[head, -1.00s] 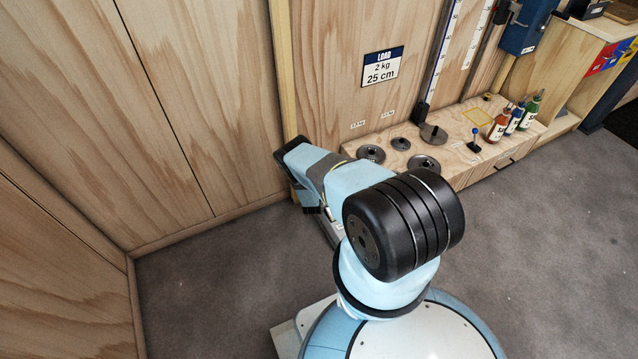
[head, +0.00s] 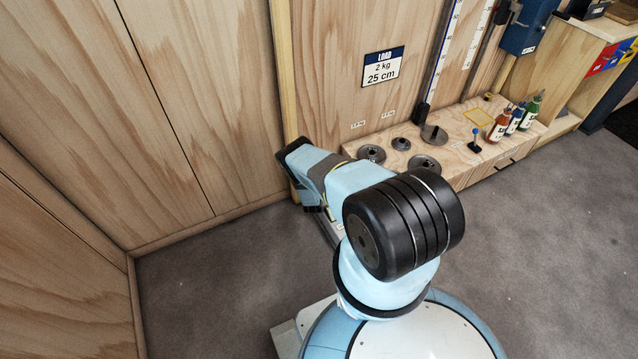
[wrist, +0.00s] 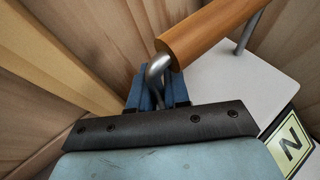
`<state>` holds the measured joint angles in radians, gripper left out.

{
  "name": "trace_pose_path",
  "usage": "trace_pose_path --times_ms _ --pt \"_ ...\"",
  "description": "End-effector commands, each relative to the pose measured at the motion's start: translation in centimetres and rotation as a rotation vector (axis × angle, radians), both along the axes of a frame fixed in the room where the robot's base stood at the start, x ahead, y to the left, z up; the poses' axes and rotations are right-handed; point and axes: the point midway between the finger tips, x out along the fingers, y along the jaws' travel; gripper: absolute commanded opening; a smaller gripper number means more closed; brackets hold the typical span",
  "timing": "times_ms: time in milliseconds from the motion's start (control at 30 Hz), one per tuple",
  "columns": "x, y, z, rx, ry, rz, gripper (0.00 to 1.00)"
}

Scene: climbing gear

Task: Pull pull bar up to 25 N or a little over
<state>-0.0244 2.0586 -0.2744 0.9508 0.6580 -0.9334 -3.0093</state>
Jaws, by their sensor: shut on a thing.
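The pull bar (wrist: 210,30) shows in the wrist view as a brown wooden grip on a bent grey metal rod. My gripper (wrist: 159,92) has blue fingers, which are shut on the rod at the near end of the bar. A second metal leg of the bar (wrist: 248,32) stands beyond, over a white plate (wrist: 222,80). A yellow label with a black N (wrist: 293,150) is at the lower right; no force value is readable. In the head view my gripper (head: 312,208) is low by the wall, and my arm hides the bar.
Wooden wall panels (head: 90,100) stand close at the left and behind. A wooden bench (head: 470,160) at the right carries metal discs (head: 425,164) and several bottles (head: 498,127). A sign (head: 382,66) reads load, 2 kg, 25 cm. Grey floor (head: 220,280) is clear.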

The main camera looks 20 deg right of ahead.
Motion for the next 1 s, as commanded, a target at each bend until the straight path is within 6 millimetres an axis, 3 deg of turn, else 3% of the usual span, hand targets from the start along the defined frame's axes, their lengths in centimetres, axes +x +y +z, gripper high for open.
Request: trace_pose_path --times_ms 1000 --pt "-0.01 -0.02 0.93 0.000 0.000 0.000 0.00"
